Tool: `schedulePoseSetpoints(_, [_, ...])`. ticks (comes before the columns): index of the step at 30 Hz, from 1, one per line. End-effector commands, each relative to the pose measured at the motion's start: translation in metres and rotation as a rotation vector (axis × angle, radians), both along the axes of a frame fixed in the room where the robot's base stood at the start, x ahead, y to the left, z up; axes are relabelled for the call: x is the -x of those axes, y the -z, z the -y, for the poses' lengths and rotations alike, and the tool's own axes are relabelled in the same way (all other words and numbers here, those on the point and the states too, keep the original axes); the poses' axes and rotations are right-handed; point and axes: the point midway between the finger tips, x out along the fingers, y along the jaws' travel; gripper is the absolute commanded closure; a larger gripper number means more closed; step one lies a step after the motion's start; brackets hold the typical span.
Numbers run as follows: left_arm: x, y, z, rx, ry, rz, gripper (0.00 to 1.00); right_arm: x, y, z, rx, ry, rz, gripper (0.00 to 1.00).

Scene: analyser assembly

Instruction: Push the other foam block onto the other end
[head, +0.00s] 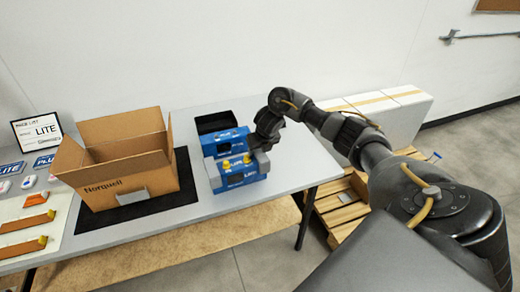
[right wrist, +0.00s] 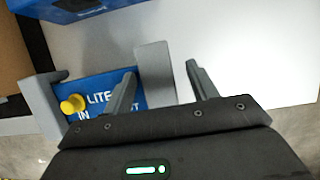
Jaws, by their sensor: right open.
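The blue LITE analyser (head: 243,178) lies on the table with yellow knobs on top; it also shows in the right wrist view (right wrist: 135,95). One grey foam block (head: 211,174) is on its left end, also in the right wrist view (right wrist: 40,108). The other grey foam block (right wrist: 155,70) is at the right end, against the blue body; how far it is seated I cannot tell. My right gripper (right wrist: 162,85) is open, its fingers apart on either side of this block. In the head view the gripper (head: 262,143) partly hides that end. My left gripper is not in view.
An open cardboard box (head: 130,188) stands on a black mat (head: 187,181) to the left. The table (head: 300,165) is clear to the right.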

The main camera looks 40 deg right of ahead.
Motion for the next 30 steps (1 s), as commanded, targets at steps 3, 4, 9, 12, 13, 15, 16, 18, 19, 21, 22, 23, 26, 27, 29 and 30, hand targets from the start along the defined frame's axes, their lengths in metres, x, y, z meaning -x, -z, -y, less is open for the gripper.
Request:
schedulePoseSetpoints(3, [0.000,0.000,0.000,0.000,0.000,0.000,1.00,0.001,0.004,-0.002,-0.001,-0.005,-0.007,0.39])
schedulePoseSetpoints(4, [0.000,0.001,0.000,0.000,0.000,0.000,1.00,0.001,0.004,-0.002,-0.001,-0.005,-0.007,0.39])
schedulePoseSetpoints(9, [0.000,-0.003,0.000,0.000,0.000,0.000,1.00,0.001,0.000,-0.003,-0.002,-0.005,-0.007,0.39])
schedulePoseSetpoints(12, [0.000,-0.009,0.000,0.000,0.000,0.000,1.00,0.001,-0.007,-0.002,-0.002,-0.005,-0.006,0.39])
schedulePoseSetpoints(13, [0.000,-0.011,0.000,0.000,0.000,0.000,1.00,0.001,-0.010,-0.002,-0.001,-0.005,-0.005,0.39])
schedulePoseSetpoints(15, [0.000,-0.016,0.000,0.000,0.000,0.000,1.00,0.001,-0.016,-0.002,-0.001,-0.004,-0.004,0.39])
schedulePoseSetpoints(16, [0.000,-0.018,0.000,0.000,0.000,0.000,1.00,0.001,-0.018,-0.002,-0.001,-0.004,-0.004,0.39])
schedulePoseSetpoints(18, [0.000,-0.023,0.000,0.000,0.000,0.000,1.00,0.001,-0.024,-0.001,0.000,-0.004,-0.003,0.39])
schedulePoseSetpoints(19, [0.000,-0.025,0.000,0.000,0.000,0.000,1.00,0.001,-0.026,-0.001,0.000,-0.004,-0.003,0.39])
schedulePoseSetpoints(21, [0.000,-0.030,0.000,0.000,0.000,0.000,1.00,0.001,-0.032,-0.001,0.000,-0.004,-0.003,0.39])
schedulePoseSetpoints(22, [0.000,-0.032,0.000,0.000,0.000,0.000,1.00,0.001,-0.034,-0.001,0.000,-0.004,-0.003,0.39])
schedulePoseSetpoints(23, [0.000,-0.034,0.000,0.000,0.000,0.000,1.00,0.001,-0.036,-0.001,0.000,-0.004,-0.003,0.39])
schedulePoseSetpoints(26, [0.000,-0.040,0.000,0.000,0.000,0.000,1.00,0.001,-0.044,-0.001,0.001,-0.004,-0.003,0.39])
schedulePoseSetpoints(27, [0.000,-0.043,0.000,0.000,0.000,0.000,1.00,0.001,-0.047,-0.001,0.001,-0.004,-0.003,0.39])
schedulePoseSetpoints(29, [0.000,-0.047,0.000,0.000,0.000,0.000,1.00,0.001,-0.051,-0.001,0.000,-0.003,-0.003,0.39])
schedulePoseSetpoints(30, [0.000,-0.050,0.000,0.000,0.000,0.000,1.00,0.001,-0.054,-0.001,0.000,-0.003,-0.003,0.39])
